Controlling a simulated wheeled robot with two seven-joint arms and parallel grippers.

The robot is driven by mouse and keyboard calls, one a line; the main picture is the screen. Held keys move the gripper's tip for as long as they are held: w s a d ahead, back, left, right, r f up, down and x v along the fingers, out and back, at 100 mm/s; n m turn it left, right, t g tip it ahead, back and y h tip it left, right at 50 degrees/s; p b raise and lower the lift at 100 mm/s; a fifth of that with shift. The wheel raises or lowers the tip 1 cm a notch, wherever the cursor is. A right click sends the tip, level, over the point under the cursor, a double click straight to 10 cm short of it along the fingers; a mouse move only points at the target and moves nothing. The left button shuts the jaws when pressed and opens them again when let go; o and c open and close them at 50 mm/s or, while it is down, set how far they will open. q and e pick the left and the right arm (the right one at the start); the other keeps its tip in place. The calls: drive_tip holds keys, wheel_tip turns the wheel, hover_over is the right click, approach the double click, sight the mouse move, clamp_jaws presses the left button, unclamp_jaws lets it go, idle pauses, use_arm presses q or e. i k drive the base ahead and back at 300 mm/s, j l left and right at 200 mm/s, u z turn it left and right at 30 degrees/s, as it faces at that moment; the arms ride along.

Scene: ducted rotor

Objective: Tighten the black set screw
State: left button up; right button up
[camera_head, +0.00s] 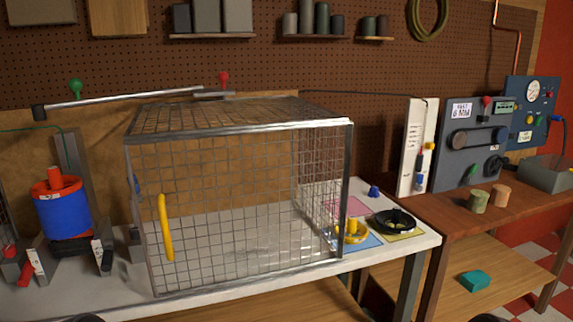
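I cannot make out a black set screw in the head view. A wire-mesh cage (230,128) with a yellow handle (166,228) stands on the light workbench (420,243), its front panel down. A black ring-shaped part (394,222) lies on a yellow mat right of the cage. A yellow part with a raised hub (352,230) sits on a blue mat, partly behind the cage's corner. A small blue knob-like part (374,191) stands behind them. Neither of my grippers can be identified; only dark rounded shapes show at the bottom edge.
A blue cylinder with a red top (63,215) stands left of the cage, with red and black clamp-like parts before it. A metal bar (125,97) runs above the cage. A wooden side table (455,207) holds control panels and two small cylinders. The cage interior looks mostly empty.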

sight(134, 234)
drive_tip(key=u, duration=1.25)
